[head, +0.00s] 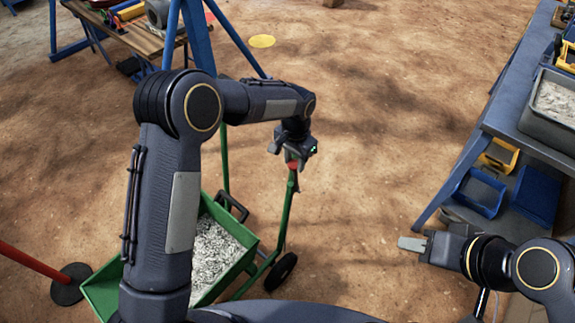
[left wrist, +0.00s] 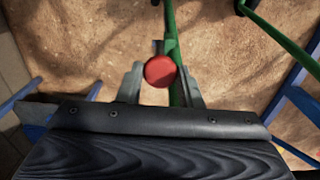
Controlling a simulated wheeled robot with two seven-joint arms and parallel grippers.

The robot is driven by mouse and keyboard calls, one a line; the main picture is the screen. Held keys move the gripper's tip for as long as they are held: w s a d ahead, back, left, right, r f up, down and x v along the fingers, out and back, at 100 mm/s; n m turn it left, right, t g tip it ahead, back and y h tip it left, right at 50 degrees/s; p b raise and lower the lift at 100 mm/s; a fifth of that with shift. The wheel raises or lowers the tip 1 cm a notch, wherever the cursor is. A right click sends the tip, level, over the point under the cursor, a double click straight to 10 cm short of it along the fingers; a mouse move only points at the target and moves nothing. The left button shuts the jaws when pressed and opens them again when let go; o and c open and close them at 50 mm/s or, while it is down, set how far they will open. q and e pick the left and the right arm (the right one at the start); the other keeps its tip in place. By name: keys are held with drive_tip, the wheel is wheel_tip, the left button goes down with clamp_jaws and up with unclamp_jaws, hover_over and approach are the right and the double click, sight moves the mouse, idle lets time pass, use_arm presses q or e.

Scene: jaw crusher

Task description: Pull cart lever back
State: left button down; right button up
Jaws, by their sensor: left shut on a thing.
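The green cart (head: 238,228) stands on the ground at the lower left, its bin full of grey gravel. Its green lever (head: 285,215) rises on the right side, leaning slightly, with a red knob (head: 293,165) on top. My left gripper (head: 290,160) is at the lever's top, shut on it at the red knob. In the left wrist view the red knob (left wrist: 160,71) sits between the two grey fingers. My right gripper (head: 411,244) is at the lower right, away from the cart; its fingers are edge-on, so their gap cannot be seen.
A blue-legged table (head: 490,115) with bins and a gravel tray (head: 548,125) stands at the right. A wooden bench (head: 140,38) and blue frame legs stand at the upper left. A red pole with a dark round base (head: 72,284) is left of the cart. The middle ground is clear.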

use_arm(q)
drive_tip(key=shift+w+d+r, duration=0.1)
drive_tip(key=shift+w+d, duration=0.15)
drive_tip(key=c, duration=1)
unclamp_jaws()
drive_tip(key=shift+c, duration=0.2)
drive_tip(key=shift+r, duration=3.85)
